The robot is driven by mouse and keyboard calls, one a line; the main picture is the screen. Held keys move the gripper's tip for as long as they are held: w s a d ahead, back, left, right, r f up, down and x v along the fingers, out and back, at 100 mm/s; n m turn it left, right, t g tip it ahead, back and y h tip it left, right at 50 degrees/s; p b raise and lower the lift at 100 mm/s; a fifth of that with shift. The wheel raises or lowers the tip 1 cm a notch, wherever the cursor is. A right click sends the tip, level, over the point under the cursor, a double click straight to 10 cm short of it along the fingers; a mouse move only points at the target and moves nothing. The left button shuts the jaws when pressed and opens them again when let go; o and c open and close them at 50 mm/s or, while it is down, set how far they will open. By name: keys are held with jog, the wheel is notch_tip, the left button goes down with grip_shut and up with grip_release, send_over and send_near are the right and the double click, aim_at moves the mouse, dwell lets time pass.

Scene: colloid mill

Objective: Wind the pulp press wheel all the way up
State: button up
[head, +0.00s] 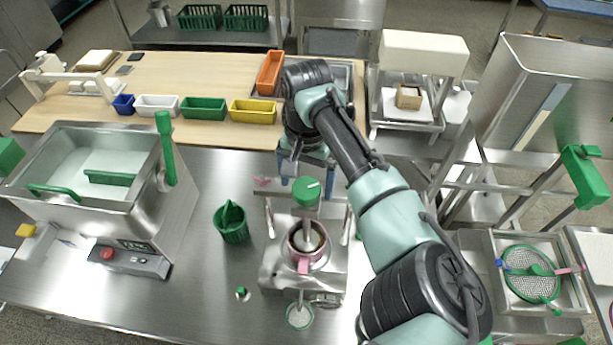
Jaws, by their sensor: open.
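A green round wheel (306,191) with a white mark on its rim tops a small steel press (275,272) in the middle of the steel table. Its shaft runs down into a pink-rimmed cup (303,262) in the press. My gripper (307,178) points down just behind the wheel, its blue-tipped fingers apart to the left and right. It looks empty. Whether a finger touches the wheel I cannot tell.
A green jug (231,222) stands left of the press. A small strainer (300,316) is at its front. A steel basin machine (100,180) stands at left. Coloured bins (204,108) line the wooden board behind. Bare steel table lies between basin and jug.

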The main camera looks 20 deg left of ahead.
jog(key=shift+f, duration=0.2)
jog(key=shift+c, duration=0.3)
jog(key=c, duration=1.3)
jog(key=shift+o, duration=0.2)
